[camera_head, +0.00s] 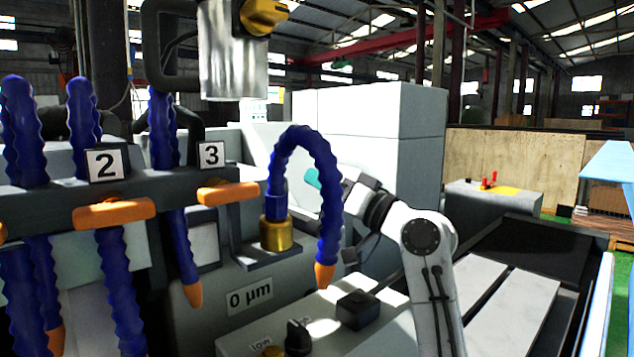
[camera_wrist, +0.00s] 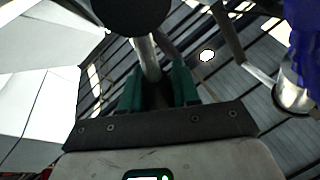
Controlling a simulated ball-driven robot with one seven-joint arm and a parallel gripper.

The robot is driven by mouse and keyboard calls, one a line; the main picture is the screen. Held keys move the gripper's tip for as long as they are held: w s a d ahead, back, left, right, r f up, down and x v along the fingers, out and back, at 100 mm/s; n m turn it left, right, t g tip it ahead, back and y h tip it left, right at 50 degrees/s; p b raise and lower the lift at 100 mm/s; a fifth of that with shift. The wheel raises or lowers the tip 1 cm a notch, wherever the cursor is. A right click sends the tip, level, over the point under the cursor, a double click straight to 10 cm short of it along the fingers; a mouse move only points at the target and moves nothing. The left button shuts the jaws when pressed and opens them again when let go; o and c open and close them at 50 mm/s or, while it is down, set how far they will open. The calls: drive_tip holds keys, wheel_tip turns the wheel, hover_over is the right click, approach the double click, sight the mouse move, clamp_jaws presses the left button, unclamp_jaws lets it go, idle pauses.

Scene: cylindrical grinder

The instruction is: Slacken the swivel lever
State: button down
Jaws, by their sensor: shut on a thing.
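The swivel lever (camera_wrist: 147,55) shows in the wrist view as a bright metal rod running down from a large dark round part at the top edge. My gripper (camera_wrist: 158,85) has its two teal fingers on either side of the rod's lower end and is shut on it. In the head view my gripper (camera_head: 313,179) is mostly hidden behind an arched blue hose. Only a bit of teal finger shows there, and the lever itself cannot be made out.
Blue coolant hoses (camera_head: 305,140) with orange nozzles stand close in front of my arm. A rail with orange valve handles (camera_head: 228,194) and labels 2 and 3 crosses the left. A control box (camera_head: 330,318) with knobs lies below. The machine table (camera_head: 490,300) is clear at right.

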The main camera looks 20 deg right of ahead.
drive_tip(key=shift+w+d+f+m, duration=0.1)
drive_tip(key=shift+d+f+m, duration=0.1)
drive_tip(key=shift+d+m, duration=0.35)
drive_tip(key=shift+a+m, duration=0.1)
drive_tip(key=shift+m, duration=0.15)
drive_tip(key=c, duration=1.2)
unclamp_jaws()
